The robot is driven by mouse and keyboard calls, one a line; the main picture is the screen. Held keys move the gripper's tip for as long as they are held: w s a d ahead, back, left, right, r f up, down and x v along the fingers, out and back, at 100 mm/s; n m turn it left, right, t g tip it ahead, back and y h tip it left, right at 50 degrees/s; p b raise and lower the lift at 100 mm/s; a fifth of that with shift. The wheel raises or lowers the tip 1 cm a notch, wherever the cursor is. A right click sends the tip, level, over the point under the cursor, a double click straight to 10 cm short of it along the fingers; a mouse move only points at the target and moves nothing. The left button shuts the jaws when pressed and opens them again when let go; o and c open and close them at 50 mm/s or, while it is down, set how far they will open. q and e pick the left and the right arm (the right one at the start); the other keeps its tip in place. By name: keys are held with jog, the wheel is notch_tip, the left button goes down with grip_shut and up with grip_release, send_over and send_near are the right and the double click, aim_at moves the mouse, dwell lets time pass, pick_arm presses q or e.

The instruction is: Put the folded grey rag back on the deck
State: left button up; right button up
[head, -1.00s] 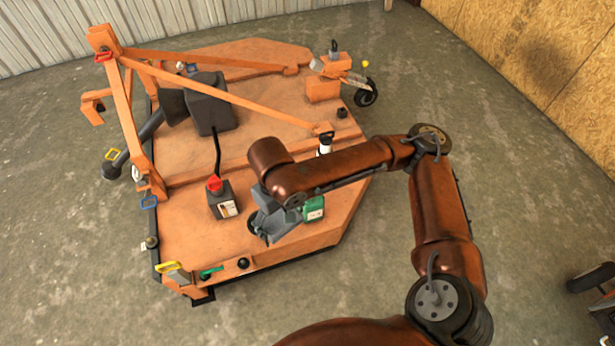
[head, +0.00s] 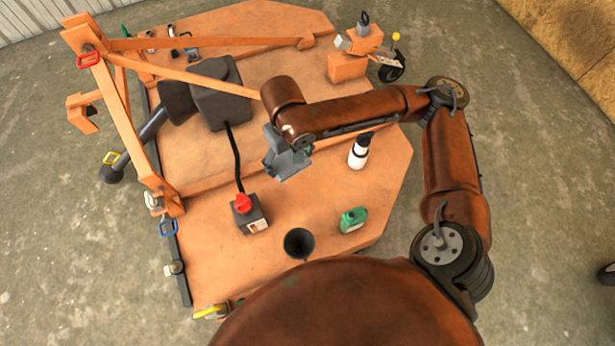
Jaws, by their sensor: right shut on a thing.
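My right gripper (head: 285,168) is above the middle of the orange mower deck (head: 290,205), in front of the dark gearbox. It is shut on a small grey thing, which I take to be the folded grey rag (head: 292,163). The grey of the rag is hard to tell from the grey of the gripper, and my arm link hides part of it. No other grey rag shows on the deck. My left gripper is not in view.
On the deck stand a black box with a red top (head: 250,215), a black funnel (head: 299,242), a green bottle (head: 353,220) and a white bottle (head: 358,152). A dark gearbox (head: 219,100) and orange frame bars (head: 110,95) rise at the left. Bare deck lies between the bottles.

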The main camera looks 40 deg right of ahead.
jog(key=w+f+m, duration=0.1)
jog(key=w+f, duration=0.3)
jog(key=f, duration=0.4)
jog(key=m, duration=0.1)
send_over(317, 200)
notch_tip(317, 200, down, 29)
notch_tip(317, 200, down, 6)
jog(key=b, duration=0.2)
jog(key=shift+s+d+r+b, duration=0.1)
jog(key=shift+r+b, duration=0.1)
jog(key=shift+b, duration=0.1)
notch_tip(317, 200, down, 4)
jog(key=shift+r+b, duration=0.25)
jog(key=shift+b, duration=0.8)
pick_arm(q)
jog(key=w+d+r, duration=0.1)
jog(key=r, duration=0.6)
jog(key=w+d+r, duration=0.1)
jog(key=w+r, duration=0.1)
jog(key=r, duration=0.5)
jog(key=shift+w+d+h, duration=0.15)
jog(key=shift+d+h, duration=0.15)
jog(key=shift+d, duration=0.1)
